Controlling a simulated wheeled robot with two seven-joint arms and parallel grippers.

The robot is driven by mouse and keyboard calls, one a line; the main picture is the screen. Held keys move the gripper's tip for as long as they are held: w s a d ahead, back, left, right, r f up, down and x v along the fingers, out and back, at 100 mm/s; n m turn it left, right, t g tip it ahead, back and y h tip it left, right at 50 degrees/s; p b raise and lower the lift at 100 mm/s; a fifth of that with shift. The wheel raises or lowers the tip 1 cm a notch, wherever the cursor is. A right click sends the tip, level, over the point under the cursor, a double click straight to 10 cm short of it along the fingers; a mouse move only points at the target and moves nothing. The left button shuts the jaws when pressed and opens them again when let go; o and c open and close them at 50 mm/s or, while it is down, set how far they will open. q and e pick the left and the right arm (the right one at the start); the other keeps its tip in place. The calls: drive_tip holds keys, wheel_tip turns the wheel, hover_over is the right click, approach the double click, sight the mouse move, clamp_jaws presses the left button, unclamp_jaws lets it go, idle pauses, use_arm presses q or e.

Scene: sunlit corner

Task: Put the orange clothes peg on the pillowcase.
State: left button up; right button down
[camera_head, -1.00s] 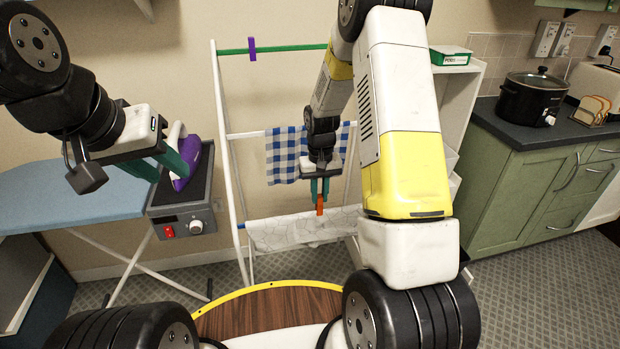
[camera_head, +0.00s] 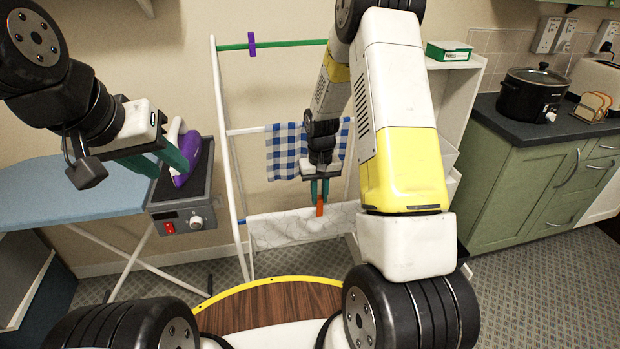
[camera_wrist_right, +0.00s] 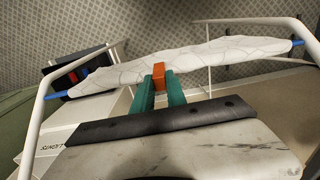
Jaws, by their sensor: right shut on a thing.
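The orange clothes peg (camera_head: 319,208) is held upright between the teal fingers of my right gripper (camera_head: 319,190), which is shut on it. The pillowcase (camera_head: 285,231), pale with thin grey lines, hangs over the low front rail of the drying rack. In the head view the peg's lower end overlaps the pillowcase's top edge. In the right wrist view the peg (camera_wrist_right: 158,75) is in front of the middle of the pillowcase (camera_wrist_right: 200,58), at its near edge; I cannot tell whether they touch. My left gripper (camera_head: 162,160) is open and empty near the iron.
The white drying rack (camera_head: 220,130) also carries a blue checked cloth (camera_head: 285,150) and a purple peg (camera_head: 252,44) on its green top rail. A purple iron (camera_head: 188,160) stands on a grey unit by the blue ironing board (camera_head: 60,190). Green cabinets (camera_head: 530,180) stand at right.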

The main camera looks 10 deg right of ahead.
drive_tip(key=shift+f, duration=0.45)
idle(0.3)
drive_tip(key=c, duration=1.3)
unclamp_jaws()
drive_tip(key=shift+r, duration=3.55)
